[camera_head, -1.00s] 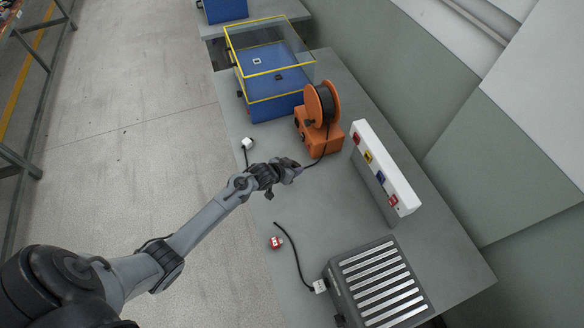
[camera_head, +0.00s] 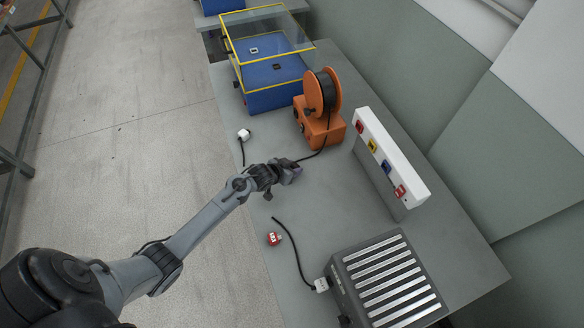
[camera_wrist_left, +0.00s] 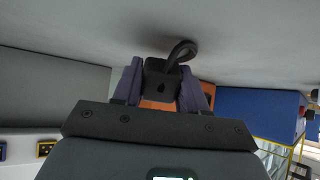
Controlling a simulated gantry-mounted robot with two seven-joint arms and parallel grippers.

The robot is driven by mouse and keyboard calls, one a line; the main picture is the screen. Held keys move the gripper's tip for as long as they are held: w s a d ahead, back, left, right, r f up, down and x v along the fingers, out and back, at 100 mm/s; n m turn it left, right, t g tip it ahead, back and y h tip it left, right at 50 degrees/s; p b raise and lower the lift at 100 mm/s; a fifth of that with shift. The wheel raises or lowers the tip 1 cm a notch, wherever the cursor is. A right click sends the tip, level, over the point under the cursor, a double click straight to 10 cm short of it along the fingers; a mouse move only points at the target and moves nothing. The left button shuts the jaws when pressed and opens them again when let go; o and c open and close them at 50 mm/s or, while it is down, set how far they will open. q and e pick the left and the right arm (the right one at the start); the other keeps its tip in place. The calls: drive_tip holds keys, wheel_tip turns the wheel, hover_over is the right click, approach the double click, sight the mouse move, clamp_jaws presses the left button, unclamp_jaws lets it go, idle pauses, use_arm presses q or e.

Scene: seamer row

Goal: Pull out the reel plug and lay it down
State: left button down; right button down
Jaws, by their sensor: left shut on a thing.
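My left gripper (camera_head: 291,173) is over the bench, left of the white socket panel (camera_head: 385,150) and in front of the orange cable reel (camera_head: 335,132). In the left wrist view its purple fingers (camera_wrist_left: 162,82) are shut on the black reel plug (camera_wrist_left: 162,78), and the cable (camera_wrist_left: 182,52) loops away behind it. In the head view the reel's dark cable (camera_head: 322,152) runs to the gripper, and the plug is hidden by the fingers. The plug is clear of the panel; whether it touches the bench I cannot tell. My right gripper is not in view.
The panel carries red, yellow, blue and red sockets. A white plug (camera_head: 244,134) is at the bench's left edge. A blue, yellow-framed clear case (camera_head: 270,75) stands behind. Bare bench surrounds the gripper.

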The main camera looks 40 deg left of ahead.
use_arm(q)
drive_tip(key=c, duration=0.5)
unclamp_jaws()
drive_tip(key=shift+p+v, duration=1.05)
drive_tip(key=shift+v, duration=4.4)
